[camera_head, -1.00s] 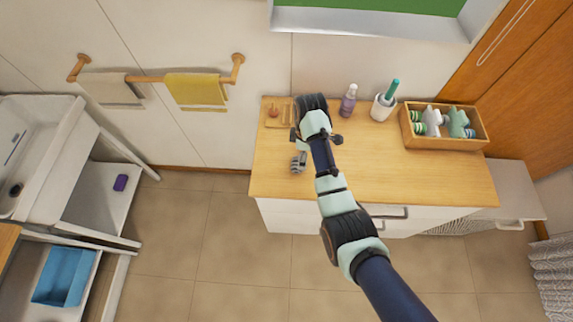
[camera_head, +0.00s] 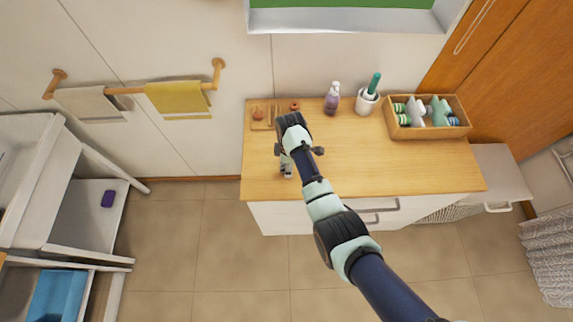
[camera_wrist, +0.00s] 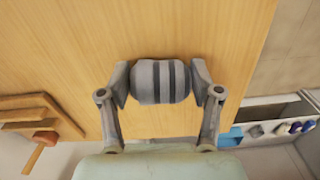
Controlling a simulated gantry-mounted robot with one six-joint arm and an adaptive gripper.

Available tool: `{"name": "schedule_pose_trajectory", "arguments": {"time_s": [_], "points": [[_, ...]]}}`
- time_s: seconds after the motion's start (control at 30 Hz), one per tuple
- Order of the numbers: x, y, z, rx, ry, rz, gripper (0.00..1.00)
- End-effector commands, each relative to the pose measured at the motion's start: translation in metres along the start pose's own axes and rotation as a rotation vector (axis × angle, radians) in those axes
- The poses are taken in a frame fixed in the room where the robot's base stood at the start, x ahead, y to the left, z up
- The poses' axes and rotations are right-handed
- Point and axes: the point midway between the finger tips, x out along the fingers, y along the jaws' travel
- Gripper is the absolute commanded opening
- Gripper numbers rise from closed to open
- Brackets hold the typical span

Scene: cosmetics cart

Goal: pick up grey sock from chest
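The grey sock (camera_wrist: 160,82) is a rolled bundle with darker stripes. In the wrist view it lies between the two fingers of my gripper (camera_wrist: 160,85), one finger close along each side. I cannot make out firm pressure on it. In the head view the grey sock (camera_head: 287,168) is at the left front part of the wooden top of the chest (camera_head: 400,160). My gripper is directly over it there, and my arm hides part of it.
Behind are a wooden tray (camera_head: 262,117), a purple bottle (camera_head: 332,100), a white cup with a teal brush (camera_head: 368,102) and a wooden box (camera_head: 455,132) of rolled items. A towel rail (camera_head: 130,90) is on the wall.

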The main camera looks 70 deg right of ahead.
Motion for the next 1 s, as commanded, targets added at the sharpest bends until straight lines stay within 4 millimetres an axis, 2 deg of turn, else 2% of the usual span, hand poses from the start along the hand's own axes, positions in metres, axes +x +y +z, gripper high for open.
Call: {"name": "schedule_pose_trajectory", "arguments": {"time_s": [0.03,0.1,0.37,0.57,0.67,1.0], "points": [[0.0,0.0,0.0,0.0,0.0,-0.001,0.47],[0.0,0.0,0.0,0.0,0.0,-0.001,0.4],[-0.002,0.0,0.0,0.0,0.0,0.0,0.4],[-0.022,0.001,0.0,0.0,0.001,0.002,0.4],[-0.047,0.001,-0.001,0.0,0.002,0.004,0.4],[-0.172,0.0,0.0,0.0,0.0,-0.001,0.4]]}}
